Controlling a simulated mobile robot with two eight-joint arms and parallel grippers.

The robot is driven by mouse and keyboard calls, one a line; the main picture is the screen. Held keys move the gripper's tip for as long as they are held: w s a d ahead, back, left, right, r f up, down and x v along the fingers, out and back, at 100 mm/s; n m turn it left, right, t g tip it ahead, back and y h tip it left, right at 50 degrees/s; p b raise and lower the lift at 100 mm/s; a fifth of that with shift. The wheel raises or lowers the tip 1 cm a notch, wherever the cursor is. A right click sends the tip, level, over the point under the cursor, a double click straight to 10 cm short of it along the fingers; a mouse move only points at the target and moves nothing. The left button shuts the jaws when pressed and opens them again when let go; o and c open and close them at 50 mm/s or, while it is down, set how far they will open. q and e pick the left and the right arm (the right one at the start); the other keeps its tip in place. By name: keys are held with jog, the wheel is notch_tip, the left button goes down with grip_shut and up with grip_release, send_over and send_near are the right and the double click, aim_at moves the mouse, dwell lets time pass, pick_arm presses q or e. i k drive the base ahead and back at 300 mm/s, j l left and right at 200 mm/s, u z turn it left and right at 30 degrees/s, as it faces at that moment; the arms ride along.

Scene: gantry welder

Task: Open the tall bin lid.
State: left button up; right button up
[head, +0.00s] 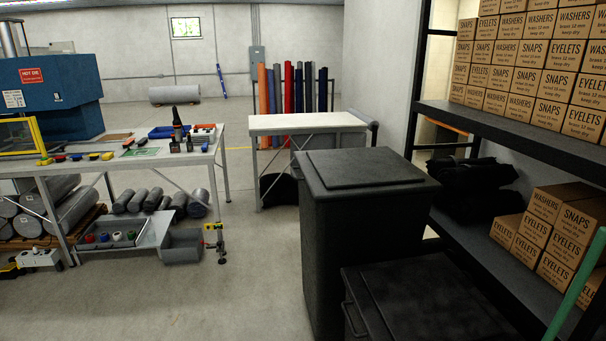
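The tall bin (345,255) is dark grey to black and stands upright right of the middle in the head view. Its flat lid (362,168), with a raised panel on top, lies shut on the rim. A lower black bin or box (425,300) stands in front of it to the right, with its lid down and a handle at its left side. It hides the lower right part of the tall bin. Neither of my grippers shows in this view.
A black shelf (468,122) with cardboard boxes (552,225) stands close on the right. A green bar (578,285) crosses the lower right corner. A workbench (185,155) stands left and a white-topped table (305,123) behind. The floor (255,285) left of the bin is clear.

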aim_at(331, 175)
jog(key=i+j+z, duration=0.2)
jog(key=j, duration=0.4)
jog(key=i+j+u, duration=0.25)
jog(key=i, duration=0.4)
jog(key=i+j+u, duration=0.2)
jog(key=i, duration=0.45)
jog(key=i+j+u, duration=0.25)
jog(key=i, duration=0.4)
jog(key=i+z, duration=0.4)
jog(key=i+j+z, duration=0.1)
jog(key=i+z, duration=0.15)
jog(key=z, duration=0.2)
jog(key=i+j+z, duration=0.25)
jog(key=z, duration=0.15)
jog(key=i+j+z, duration=0.15)
jog(key=z, duration=0.25)
jog(key=i+j+z, duration=0.15)
jog(key=j+z, duration=0.25)
jog(key=i+j+z, duration=0.1)
jog(key=z, duration=0.35)
jog(key=j, duration=0.1)
